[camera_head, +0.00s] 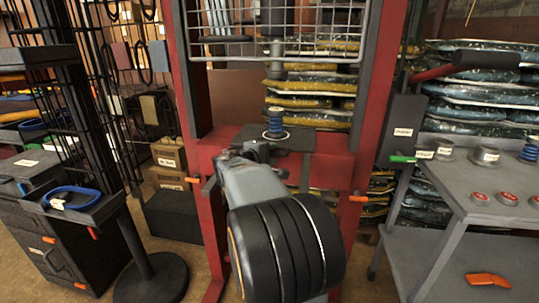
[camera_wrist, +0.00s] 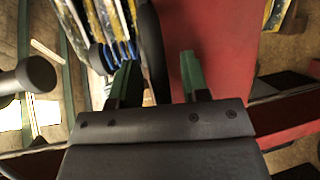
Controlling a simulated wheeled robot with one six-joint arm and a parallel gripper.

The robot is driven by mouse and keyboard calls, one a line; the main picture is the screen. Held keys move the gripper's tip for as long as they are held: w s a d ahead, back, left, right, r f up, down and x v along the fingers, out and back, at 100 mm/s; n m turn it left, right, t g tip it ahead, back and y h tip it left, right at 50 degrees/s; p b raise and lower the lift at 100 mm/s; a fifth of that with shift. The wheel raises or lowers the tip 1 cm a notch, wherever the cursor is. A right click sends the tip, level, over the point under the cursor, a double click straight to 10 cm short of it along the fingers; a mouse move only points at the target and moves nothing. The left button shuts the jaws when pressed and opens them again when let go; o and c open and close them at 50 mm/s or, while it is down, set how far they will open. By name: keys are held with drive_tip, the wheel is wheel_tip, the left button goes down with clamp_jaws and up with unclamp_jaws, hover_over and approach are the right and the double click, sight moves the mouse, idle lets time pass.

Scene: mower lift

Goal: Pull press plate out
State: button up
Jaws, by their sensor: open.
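The press plate (camera_head: 296,139) is a flat dark plate lying across the red press frame (camera_head: 337,166) in the head view. A blue coil spring (camera_head: 275,122) stands upright on it. My gripper sits at the plate's front left edge, mostly hidden by my arm in the head view. In the wrist view my gripper (camera_wrist: 158,62) is open, its two green-tipped fingers apart. A dark narrow strip (camera_wrist: 150,45) shows between the fingers beside a red surface; it looks like the plate's edge, but I cannot tell for sure. No grip on the plate shows.
A wire guard (camera_head: 275,30) and the press ram (camera_head: 276,68) are above the plate. A grey cart (camera_head: 470,205) with labelled parts stands right, near a dark control box (camera_head: 402,131). A dark cabinet (camera_head: 50,240) and round-based stand (camera_head: 151,281) are left. Bagged stacks fill the back.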

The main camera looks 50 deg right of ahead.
drive_tip(key=shift+c, duration=0.4)
clamp_jaws()
